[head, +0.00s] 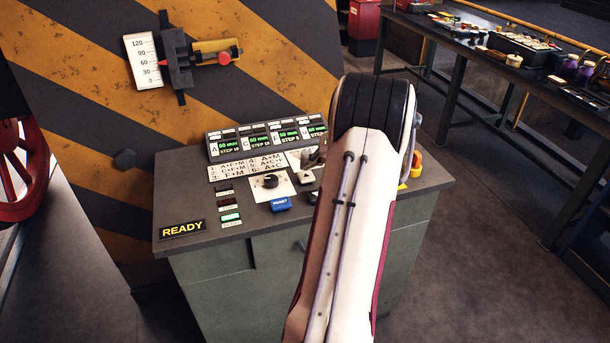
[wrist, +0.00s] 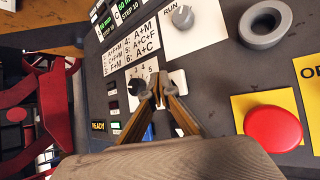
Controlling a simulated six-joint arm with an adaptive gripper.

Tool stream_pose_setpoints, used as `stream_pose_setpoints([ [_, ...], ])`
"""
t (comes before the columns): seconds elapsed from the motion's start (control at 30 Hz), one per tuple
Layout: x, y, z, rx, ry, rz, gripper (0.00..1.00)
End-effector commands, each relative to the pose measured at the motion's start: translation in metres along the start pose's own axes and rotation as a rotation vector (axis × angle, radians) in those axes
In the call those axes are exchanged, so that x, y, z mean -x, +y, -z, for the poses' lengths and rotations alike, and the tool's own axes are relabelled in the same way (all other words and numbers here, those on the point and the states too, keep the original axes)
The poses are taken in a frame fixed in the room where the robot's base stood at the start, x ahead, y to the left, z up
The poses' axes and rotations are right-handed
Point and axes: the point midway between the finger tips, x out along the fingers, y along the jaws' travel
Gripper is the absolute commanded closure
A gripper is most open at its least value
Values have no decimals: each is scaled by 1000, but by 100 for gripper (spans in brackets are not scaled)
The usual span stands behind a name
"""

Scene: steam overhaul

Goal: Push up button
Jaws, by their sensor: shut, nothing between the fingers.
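The grey control console (head: 200,236) stands in front of the striped wall. A small white button (head: 305,177) sits right of the black rotary knob (head: 270,181); a darker button just below it is partly covered by my arm. No up marking is readable on either. In the wrist view, my gripper (wrist: 159,86) is shut and empty, its fingertips over the panel between the knob (wrist: 137,88) and the white button (wrist: 178,80). I cannot tell whether the fingertips touch the panel. My arm hides most of the gripper in the head view.
A blue reset button (head: 281,204) is below the knob. The RUN selector (wrist: 182,17) and a grey ring (wrist: 266,24) lie beyond. A red mushroom button (wrist: 273,128) on yellow is to the right. A READY display (head: 183,229) is lit. A workbench (head: 470,45) stands at the back right.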

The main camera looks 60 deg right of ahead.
Motion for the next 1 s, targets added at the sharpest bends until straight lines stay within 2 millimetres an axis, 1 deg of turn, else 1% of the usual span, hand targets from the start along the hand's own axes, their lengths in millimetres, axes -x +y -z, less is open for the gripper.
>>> stream_pose_setpoints([
  [0.53,-6,-5,5,-1,1,0,100],
  [1.0,-6,-5,5,0,0,0,100],
])
